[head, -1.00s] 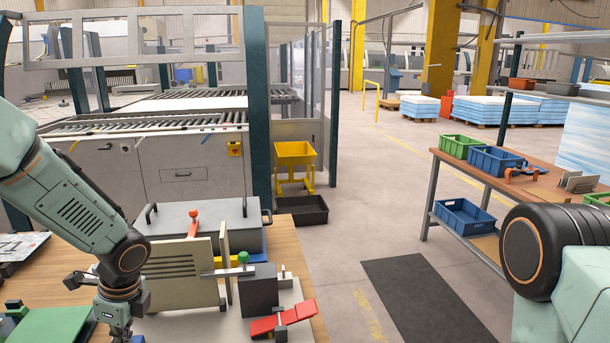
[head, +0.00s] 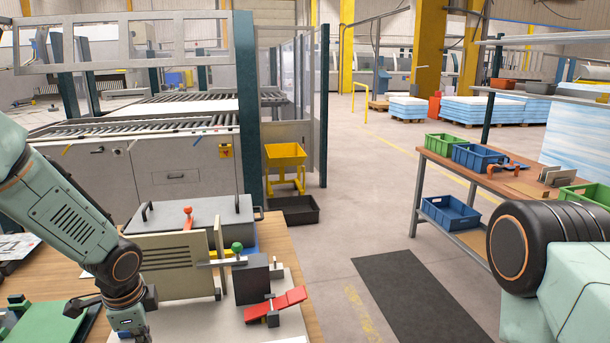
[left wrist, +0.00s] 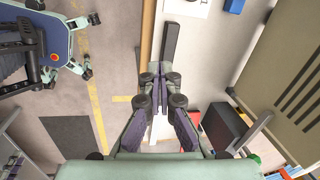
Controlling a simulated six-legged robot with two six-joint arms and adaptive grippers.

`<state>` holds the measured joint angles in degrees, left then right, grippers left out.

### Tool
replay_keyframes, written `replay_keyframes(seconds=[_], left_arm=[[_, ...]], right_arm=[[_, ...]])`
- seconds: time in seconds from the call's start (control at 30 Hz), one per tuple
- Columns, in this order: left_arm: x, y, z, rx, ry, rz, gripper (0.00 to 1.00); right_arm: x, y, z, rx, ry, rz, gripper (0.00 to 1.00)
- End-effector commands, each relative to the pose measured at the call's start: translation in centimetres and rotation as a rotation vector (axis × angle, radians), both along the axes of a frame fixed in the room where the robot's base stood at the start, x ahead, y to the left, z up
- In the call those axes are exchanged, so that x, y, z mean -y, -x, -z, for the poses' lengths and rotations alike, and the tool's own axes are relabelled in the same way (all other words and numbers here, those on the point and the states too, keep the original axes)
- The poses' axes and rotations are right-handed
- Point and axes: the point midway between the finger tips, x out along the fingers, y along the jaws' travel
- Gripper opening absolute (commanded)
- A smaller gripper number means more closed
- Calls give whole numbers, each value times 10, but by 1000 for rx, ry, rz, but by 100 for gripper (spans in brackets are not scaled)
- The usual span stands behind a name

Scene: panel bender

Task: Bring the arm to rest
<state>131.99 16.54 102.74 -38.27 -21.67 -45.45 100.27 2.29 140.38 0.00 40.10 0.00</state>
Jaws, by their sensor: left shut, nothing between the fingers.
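My left arm (head: 70,210) comes in from the left, bent down over the workbench. Its wrist (head: 128,318) reaches the bottom edge of the head view, just left of the beige slotted panel, and the fingertips are cut off there. In the left wrist view my left gripper (left wrist: 162,78) is shut and empty, above the bench edge and the floor. My right arm (head: 550,270) shows at the lower right of the head view; its gripper is out of view.
A beige slotted panel (head: 172,267) stands upright in a fixture with a dark block (head: 249,282) and red clamp (head: 276,307). A grey case (head: 190,220) lies behind. A green part (head: 45,322) lies left. The floor beyond, with a dark mat (head: 410,300), is open.

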Motion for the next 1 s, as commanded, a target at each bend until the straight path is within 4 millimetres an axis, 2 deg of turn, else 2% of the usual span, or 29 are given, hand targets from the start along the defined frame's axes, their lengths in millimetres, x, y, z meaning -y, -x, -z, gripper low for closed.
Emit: replay_keyframes(seconds=[0.17, 0.27, 0.33, 0.5, 0.57, 0.7, 0.8, 0.87, 0.9, 1.0], left_arm=[[39, 10, 30, 84, 171, -233, 0], [64, 28, 66, 114, 281, -425, 0], [81, 49, 98, 117, 355, -571, 0], [99, 121, 180, 110, 427, -946, 0], [99, 149, 205, 105, 419, -1046, 0], [95, 218, 255, 71, 348, -1193, 0], [93, 266, 284, 13, 271, -1220, 0], [93, 290, 297, -31, 232, -1220, 0], [94, 300, 304, -52, 216, -1215, 0], [95, 316, 317, -83, 193, -1207, 0]], right_arm=[[0, 0, 9, 0, 0, 0, 40], [0, 0, 23, 1, 0, 0, 40], [0, 0, 37, 1, 0, 0, 40], [0, 0, 75, 0, 0, 0, 40], [0, 0, 88, 0, 0, 0, 40], [0, 0, 117, 0, 0, 0, 40], [0, 0, 136, 0, 0, 0, 40], [0, 0, 144, 0, 0, 0, 40], [0, 0, 149, 0, 0, 0, 40], [0, 0, 156, 0, 0, 0, 40]])
